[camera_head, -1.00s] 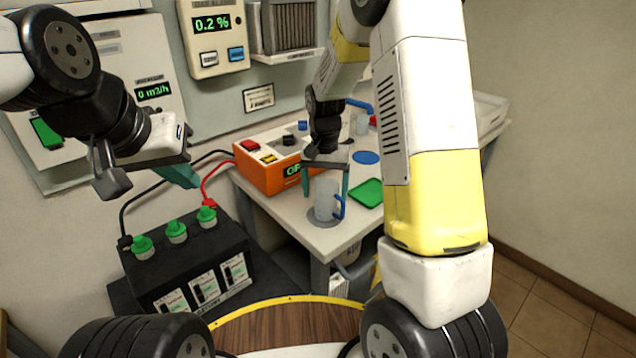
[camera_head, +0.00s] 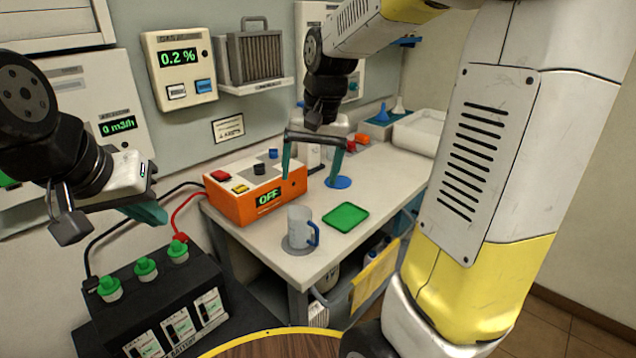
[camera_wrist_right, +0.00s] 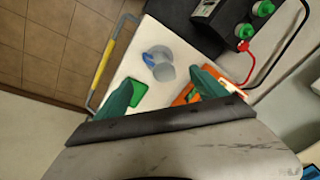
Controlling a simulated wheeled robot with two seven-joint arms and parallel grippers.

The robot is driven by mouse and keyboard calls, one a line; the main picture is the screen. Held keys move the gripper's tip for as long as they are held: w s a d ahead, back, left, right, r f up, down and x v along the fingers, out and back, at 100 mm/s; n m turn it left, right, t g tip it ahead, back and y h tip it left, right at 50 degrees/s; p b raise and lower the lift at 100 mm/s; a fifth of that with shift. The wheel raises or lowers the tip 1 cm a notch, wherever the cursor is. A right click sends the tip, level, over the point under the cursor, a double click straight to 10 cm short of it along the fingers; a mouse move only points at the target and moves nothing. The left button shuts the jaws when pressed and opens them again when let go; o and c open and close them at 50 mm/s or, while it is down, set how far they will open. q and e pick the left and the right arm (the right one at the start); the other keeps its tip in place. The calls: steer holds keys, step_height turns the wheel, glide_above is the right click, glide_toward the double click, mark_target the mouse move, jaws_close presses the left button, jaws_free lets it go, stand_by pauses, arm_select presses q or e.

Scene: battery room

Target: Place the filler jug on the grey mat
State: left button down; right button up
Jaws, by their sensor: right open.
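The filler jug (camera_head: 299,226), translucent with a blue handle, stands upright on the round grey mat (camera_head: 287,247) near the table's front left corner. My right gripper (camera_head: 311,174) is open and empty, above and behind the jug, its two teal fingers apart and clear of it. In the right wrist view the jug (camera_wrist_right: 166,52) shows beyond the open fingers (camera_wrist_right: 160,92). My left gripper (camera_head: 108,218) hangs at the left above the battery, away from the jug; its jaw opening is not clear.
A green square mat (camera_head: 345,217) lies right of the jug, and a blue round mat (camera_head: 339,182) lies farther back. An orange box reading OFF (camera_head: 258,186) stands behind the jug. The black battery (camera_head: 150,305) with green caps is at the lower left. A white tray (camera_head: 420,132) is at the back right.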

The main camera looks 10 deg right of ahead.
steer(key=s+d+r+n+t, duration=0.1)
steer(key=s+r+t, duration=0.3)
steer(key=s, duration=1.1)
steer(key=shift+d+n+y, duration=0.15)
steer(key=shift+n+y, duration=0.25)
steer(key=shift+n, duration=0.5)
